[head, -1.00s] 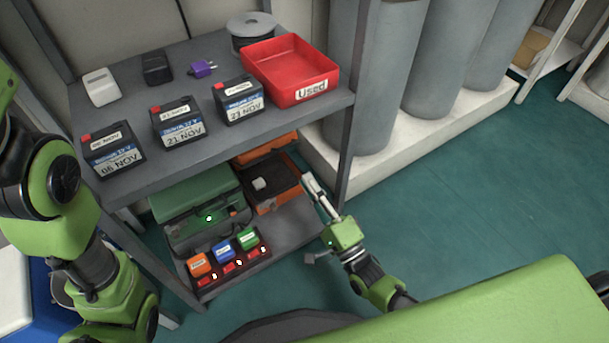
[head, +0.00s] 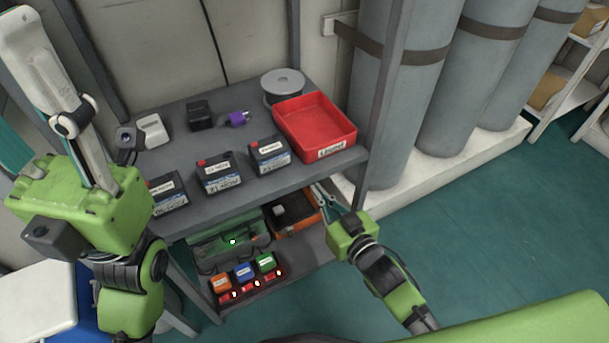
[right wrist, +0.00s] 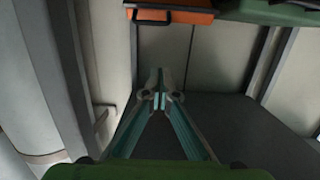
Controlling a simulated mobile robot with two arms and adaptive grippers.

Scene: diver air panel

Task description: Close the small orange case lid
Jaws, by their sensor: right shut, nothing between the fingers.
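The small orange case (head: 308,205) is on the lower shelf, right of the green case (head: 205,245). Its dark inside with a small pale item shows, so it stands open; the upper shelf hides its lid in the head view. My right gripper (head: 320,192) is shut and empty, its fingertips at the right side of the case; I cannot tell if they touch it. In the right wrist view, the shut fingers (right wrist: 160,88) are apart in the picture from an orange case part (right wrist: 175,17) with a dark handle. My left gripper (head: 35,35) points up, far from the case.
The upper shelf (head: 225,215) overhangs the cases and carries several batteries, a red tray (head: 315,125) and a spool (head: 283,82). A shelf post (head: 382,120) stands close to my right gripper. Coloured blocks (head: 243,272) are in front of the green case. Floor at the right is clear.

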